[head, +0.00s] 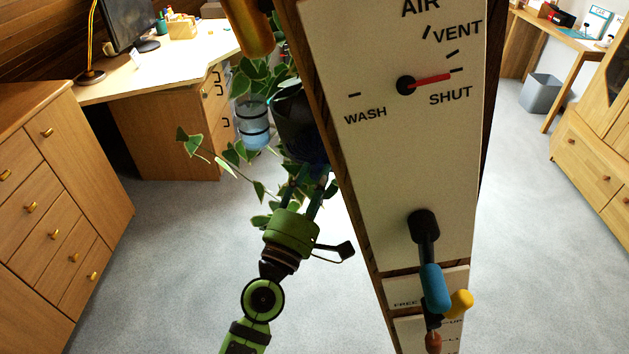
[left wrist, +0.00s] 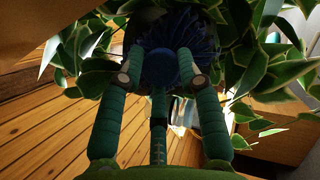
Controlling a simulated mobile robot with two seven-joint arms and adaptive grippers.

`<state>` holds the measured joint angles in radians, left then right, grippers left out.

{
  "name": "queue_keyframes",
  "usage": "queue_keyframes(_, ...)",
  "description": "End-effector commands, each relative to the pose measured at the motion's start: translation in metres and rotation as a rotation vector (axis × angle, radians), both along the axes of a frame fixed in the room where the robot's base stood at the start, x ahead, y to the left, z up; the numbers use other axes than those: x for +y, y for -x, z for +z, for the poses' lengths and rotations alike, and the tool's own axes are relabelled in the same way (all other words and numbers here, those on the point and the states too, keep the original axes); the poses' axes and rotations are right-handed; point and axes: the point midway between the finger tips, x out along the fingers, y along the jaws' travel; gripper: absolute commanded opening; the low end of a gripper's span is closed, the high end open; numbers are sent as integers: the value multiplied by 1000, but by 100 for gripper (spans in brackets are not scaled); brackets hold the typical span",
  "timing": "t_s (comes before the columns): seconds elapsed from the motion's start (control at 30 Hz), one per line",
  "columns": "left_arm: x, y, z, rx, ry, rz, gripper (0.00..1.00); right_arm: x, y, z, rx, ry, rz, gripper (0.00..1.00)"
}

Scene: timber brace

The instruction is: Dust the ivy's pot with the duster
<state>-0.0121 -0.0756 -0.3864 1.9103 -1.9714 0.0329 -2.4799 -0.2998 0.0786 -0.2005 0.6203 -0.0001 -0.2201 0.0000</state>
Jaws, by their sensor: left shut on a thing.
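The ivy (head: 250,75) has pale-edged green leaves and trailing stems, left of the timber post in the head view. Its dark pot (head: 294,112) is partly hidden by leaves and the post. My left gripper (head: 308,188) points up from below the pot. The duster's blue bristles (head: 303,158) show between the gripper and the pot's underside. In the left wrist view, the gripper (left wrist: 158,66) is shut on the duster, whose dark blue bristles (left wrist: 186,38) spread beyond the fingertips among the leaves. The bristles seem at or very near the pot; contact is unclear. My right gripper is out of view.
A timber post with a white lettered panel (head: 380,150) and levers (head: 430,280) stands close on the right. A drawer cabinet (head: 60,190) and desk (head: 165,75) are on the left. A bluish container (head: 252,132) stands behind the ivy. Grey floor is open at left centre.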

Motion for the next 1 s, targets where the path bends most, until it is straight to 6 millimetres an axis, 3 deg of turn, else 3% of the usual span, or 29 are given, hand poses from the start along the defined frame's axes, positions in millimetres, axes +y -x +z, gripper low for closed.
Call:
queue_keyframes(0.07, 1, -3, -9, 1, -1, 3, 9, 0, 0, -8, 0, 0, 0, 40)
queue_keyframes(0.43, 2, -1, -9, 3, -1, 6, 9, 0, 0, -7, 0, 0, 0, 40)
queue_keyframes(1.0, 1, 52, -20, 1, -2, 2, 9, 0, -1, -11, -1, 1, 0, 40)
